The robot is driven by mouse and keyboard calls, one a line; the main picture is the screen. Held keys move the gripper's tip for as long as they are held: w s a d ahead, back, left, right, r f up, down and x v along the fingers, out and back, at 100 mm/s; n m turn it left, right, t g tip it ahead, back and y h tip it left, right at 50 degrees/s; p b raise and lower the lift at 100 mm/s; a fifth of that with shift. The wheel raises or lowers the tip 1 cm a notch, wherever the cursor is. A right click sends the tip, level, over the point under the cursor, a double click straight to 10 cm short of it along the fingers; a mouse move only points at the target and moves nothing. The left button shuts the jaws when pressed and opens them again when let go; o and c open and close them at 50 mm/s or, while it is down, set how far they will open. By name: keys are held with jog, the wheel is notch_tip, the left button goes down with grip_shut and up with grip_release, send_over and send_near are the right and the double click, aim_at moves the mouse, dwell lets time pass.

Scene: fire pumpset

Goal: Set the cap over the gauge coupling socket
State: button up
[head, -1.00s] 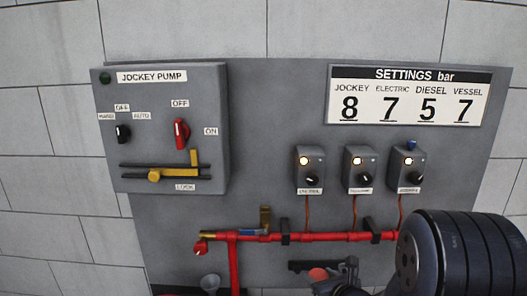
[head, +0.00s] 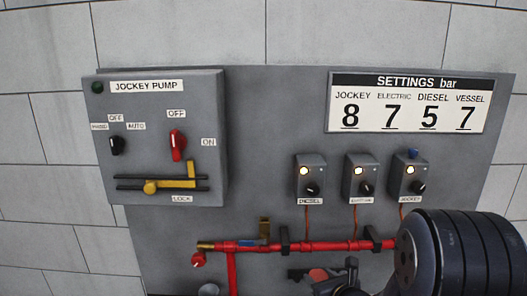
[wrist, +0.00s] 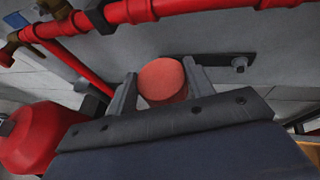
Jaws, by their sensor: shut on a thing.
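My gripper (wrist: 160,72) is shut on a round orange-red cap (wrist: 163,82), with one finger on each side of it in the wrist view. In the head view the cap (head: 318,275) shows partly at the bottom, below the red pipe (head: 330,246), and the gripper (head: 322,280) is largely hidden or dark there. A dark bar with a small round peg (wrist: 240,63) is on the wall panel to the right of the cap in the wrist view. I cannot tell which fitting is the gauge coupling socket.
The red pipe has a brass end (head: 206,246) and a brass valve lever (head: 264,230). Three grey boxes (head: 359,178) sit above it, with copper tubes leading down. A jockey pump box (head: 163,140) is at left. A red rounded body (wrist: 45,135) is at lower left in the wrist view.

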notch_tip(320, 180, up, 4)
jog(key=shift+r+p, duration=0.15)
jog(key=shift+p, duration=1.1)
